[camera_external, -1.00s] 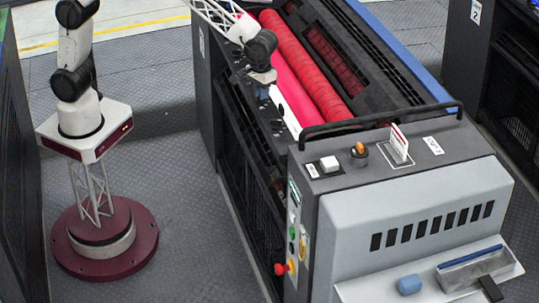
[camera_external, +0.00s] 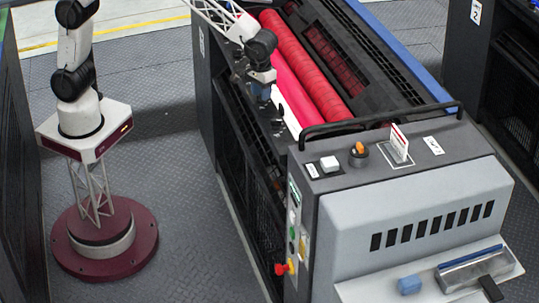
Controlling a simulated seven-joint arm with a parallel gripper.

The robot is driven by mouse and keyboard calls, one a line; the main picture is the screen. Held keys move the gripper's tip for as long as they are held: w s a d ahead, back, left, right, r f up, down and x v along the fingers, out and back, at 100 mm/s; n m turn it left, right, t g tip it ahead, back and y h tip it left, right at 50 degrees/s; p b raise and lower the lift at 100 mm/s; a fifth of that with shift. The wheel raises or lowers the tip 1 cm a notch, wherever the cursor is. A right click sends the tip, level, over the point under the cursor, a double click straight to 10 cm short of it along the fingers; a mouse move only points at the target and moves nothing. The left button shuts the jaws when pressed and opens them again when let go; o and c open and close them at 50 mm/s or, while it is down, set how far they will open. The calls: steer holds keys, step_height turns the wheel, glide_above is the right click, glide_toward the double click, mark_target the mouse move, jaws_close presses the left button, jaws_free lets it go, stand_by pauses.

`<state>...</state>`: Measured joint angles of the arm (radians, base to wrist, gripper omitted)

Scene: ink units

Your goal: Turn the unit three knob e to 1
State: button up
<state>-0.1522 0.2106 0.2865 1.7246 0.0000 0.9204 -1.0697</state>
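The near ink unit (camera_external: 410,205) is a large grey and black machine with red rollers (camera_external: 312,75) on top. My gripper (camera_external: 272,122) points down at the unit's left edge, beside the rollers and over the dark side. It is small and dark in this view, so its fingers and any contact cannot be made out. The knobs by the gripper are too small or hidden to tell apart, and knob e and its setting cannot be read. An orange knob (camera_external: 360,148) on a black base sits on the top panel at the near end, apart from the gripper.
A black rail (camera_external: 380,120) crosses the top near the gripper's right. A white switch (camera_external: 330,163) and an upright card (camera_external: 399,142) stand on the panel. A red button (camera_external: 281,269) juts from the near left side. Floor (camera_external: 190,210) is clear left of the unit.

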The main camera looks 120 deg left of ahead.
steer(key=shift+r, duration=3.8)
steer(key=shift+s+d+r, duration=0.15)
steer(key=shift+s+r, duration=0.1)
steer(key=shift+s, duration=0.1)
steer(key=s+d+r+m, duration=0.2)
steer(key=s+d+r, duration=0.1)
steer(key=s, duration=0.5)
steer(key=s+d+r+m+t, duration=0.1)
steer(key=s+d+r+m, duration=0.15)
steer(key=s, duration=0.55)
steer(key=s+d+r+m, duration=0.2)
steer(key=s+r, duration=0.1)
steer(key=s, duration=0.4)
steer(key=s+d+f+m, duration=0.1)
steer(key=s+m, duration=0.1)
steer(key=s, duration=0.6)
steer(key=s+d+f+m+t, duration=0.1)
steer(key=s+d+m, duration=0.1)
steer(key=s, duration=0.7)
steer(key=s+d+f+m, duration=0.1)
steer(key=s+f+m, duration=0.1)
steer(key=s, duration=0.7)
steer(key=shift+d+m+t, duration=0.3)
steer(key=shift+d+m, duration=0.05)
steer(key=shift+m, duration=0.5)
steer(key=shift+r, duration=0.1)
